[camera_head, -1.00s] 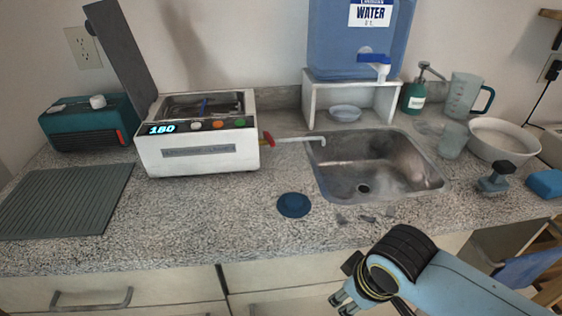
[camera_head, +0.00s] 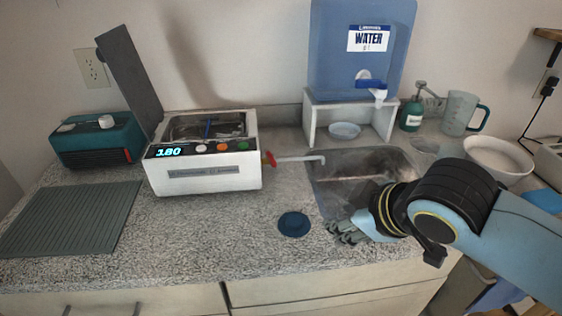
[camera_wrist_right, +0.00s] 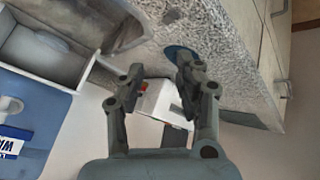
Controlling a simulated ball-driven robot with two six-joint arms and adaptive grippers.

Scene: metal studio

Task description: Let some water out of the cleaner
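The cleaner (camera_head: 205,175) is a white box with a lit "180" display and its lid raised at the back left. Its red valve handle (camera_head: 269,159) is on the right side. A pale drain spout (camera_head: 302,158) runs from it to over the left edge of the sink (camera_head: 345,165). My right gripper (camera_head: 345,232) is at the sink's front edge, right of and nearer than the valve, touching neither. In the right wrist view my right gripper (camera_wrist_right: 158,72) is open and empty, with the cleaner (camera_wrist_right: 168,106) beyond the fingers. My left gripper is not in view.
A blue round disc (camera_head: 294,224) lies on the counter left of my right gripper. A blue water tank (camera_head: 360,60) stands on a white stand (camera_head: 309,124) behind the sink. A grey ribbed mat (camera_head: 70,222) lies at the left. My right arm hides part of the sink.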

